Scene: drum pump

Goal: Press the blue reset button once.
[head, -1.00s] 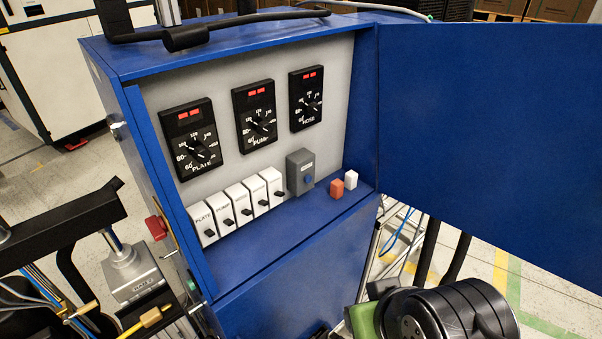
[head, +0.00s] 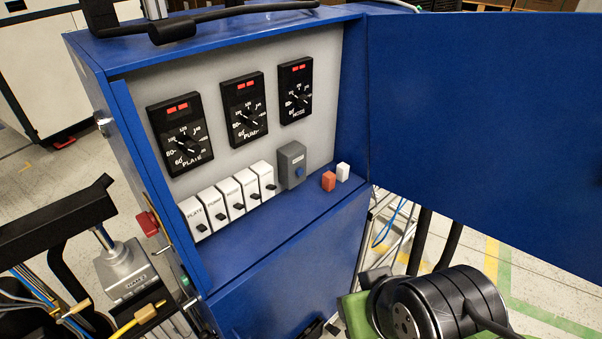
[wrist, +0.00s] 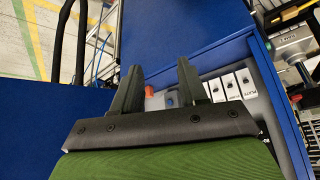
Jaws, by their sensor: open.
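The blue reset button (head: 299,172) is a small round knob on the front of a grey box (head: 291,156), which stands at the right end of the row of white switches inside the open blue cabinet. In the wrist view the blue button (wrist: 170,102) shows between my gripper's fingers, beyond them. My gripper (wrist: 157,80) is open and empty, with its two dark fingers apart. It appears clear of the box. In the head view my arm shows at the lower right, and the fingers are not visible there.
Three black dials (head: 244,108) are above. The open blue door (head: 470,120) bounds the right side.

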